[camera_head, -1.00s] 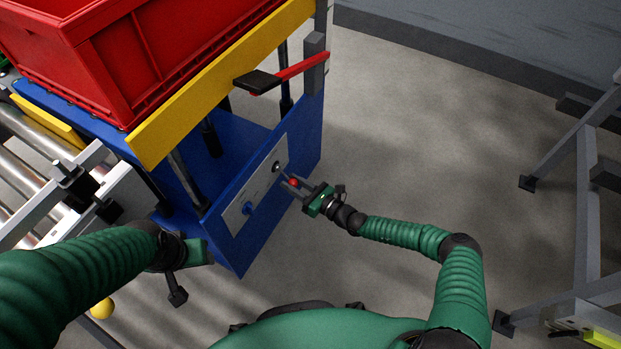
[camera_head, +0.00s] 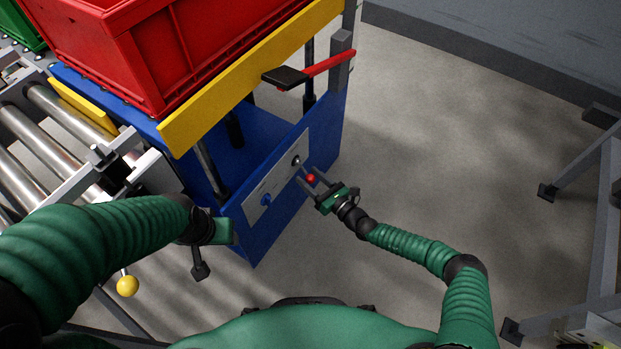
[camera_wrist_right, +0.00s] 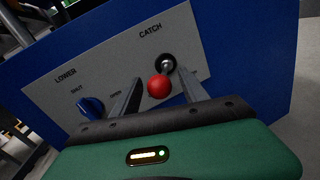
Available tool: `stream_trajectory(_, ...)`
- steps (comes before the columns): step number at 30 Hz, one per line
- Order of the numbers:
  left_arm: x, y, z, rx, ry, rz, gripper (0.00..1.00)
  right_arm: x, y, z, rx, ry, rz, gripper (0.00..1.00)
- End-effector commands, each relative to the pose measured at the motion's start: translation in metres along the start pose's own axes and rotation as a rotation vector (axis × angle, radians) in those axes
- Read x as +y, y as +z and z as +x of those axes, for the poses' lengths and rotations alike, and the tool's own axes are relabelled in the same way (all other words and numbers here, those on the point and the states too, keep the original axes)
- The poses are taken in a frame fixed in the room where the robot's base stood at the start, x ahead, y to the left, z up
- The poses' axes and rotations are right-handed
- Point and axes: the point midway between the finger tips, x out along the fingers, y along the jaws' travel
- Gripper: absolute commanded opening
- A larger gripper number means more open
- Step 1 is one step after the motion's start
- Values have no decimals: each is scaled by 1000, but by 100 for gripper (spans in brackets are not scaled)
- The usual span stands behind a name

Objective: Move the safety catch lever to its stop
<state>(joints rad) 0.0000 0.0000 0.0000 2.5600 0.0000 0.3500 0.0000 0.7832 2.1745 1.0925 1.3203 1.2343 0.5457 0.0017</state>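The safety catch lever is a short metal stem with a red ball knob (camera_head: 311,178). It comes out of a dark round socket under the word CATCH on a grey panel (camera_wrist_right: 60,98) of a blue lift frame. In the right wrist view the knob (camera_wrist_right: 159,87) sits between the two fingers of my right gripper (camera_wrist_right: 157,95). These fingers are apart, with gaps beside the knob. My right gripper also shows in the head view (camera_head: 314,182). My left gripper (camera_head: 200,268) hangs clear of the panel's left side; its fingers are not clear enough to judge.
A blue knob (camera_wrist_right: 91,106) marked LOWER is left of the catch on the same panel. Roller conveyor is at left; open floor lies right.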

Motion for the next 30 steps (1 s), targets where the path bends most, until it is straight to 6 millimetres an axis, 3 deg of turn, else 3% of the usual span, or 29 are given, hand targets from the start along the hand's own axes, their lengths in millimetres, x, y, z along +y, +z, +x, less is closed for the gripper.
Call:
stream_trajectory(7,0,0,-1,0,0,0,52,0,0,-2,1,1,0,52)
stream_trajectory(11,0,-3,-11,0,0,0,52,0,3,-17,2,-1,0,52)
stream_trajectory(24,0,-13,-54,0,0,0,52,-1,2,-138,3,-3,1,52)
stream_trajectory(30,0,-14,-58,0,0,0,52,0,0,-166,2,0,2,52)
